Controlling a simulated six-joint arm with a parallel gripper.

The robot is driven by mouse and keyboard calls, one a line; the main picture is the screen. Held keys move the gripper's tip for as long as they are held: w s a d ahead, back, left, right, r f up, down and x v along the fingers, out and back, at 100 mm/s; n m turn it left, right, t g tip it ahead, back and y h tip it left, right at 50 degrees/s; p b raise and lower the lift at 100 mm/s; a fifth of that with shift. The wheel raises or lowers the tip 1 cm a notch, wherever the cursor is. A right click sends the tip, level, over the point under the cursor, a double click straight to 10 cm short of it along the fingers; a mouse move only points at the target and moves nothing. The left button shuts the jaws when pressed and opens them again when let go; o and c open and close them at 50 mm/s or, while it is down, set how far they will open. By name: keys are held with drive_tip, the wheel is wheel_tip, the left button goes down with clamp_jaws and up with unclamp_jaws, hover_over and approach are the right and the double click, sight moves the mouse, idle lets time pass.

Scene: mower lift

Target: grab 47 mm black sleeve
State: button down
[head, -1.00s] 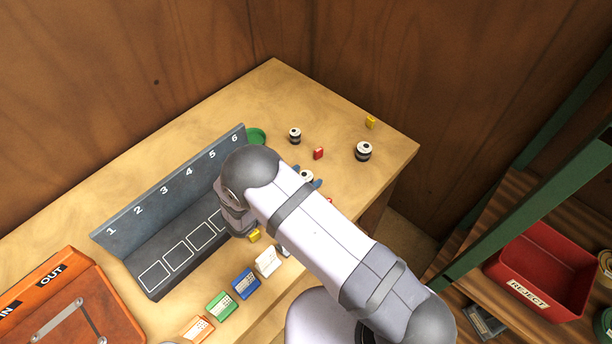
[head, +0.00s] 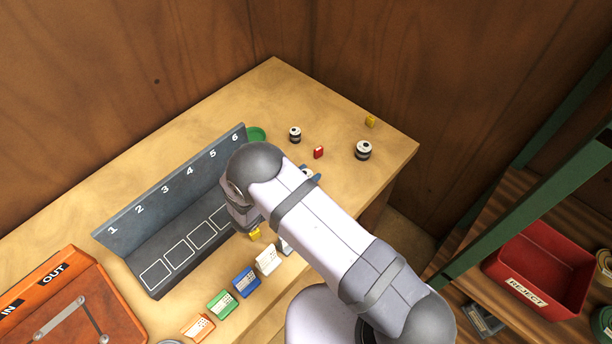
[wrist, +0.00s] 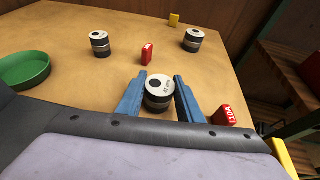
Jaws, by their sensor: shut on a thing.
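My gripper (wrist: 160,97) has blue fingers and is shut on a sleeve (wrist: 159,88) with a white top and black sides. Its top carries small print that looks like 47. The sleeve stands upright between the fingers, at or just above the bench top; I cannot tell which. In the head view my arm hides most of my gripper, and only a bit of the held sleeve (head: 307,172) and a blue finger show. Two similar sleeves stand apart on the bench: one at back left (wrist: 100,44) and one at back right (wrist: 193,40).
Red blocks lie near my gripper, one behind (wrist: 147,54) and one to the right (wrist: 224,115). A yellow block (head: 370,121) is near the far edge. A green dish (wrist: 25,69), a numbered grey rack (head: 170,215) and coloured cards stand left. A red REJECT bin (head: 545,270) is right.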

sight(306, 174)
drive_tip(key=shift+r, duration=0.15)
drive_tip(key=shift+r+b, duration=1.6)
drive_tip(key=shift+r, duration=3.25)
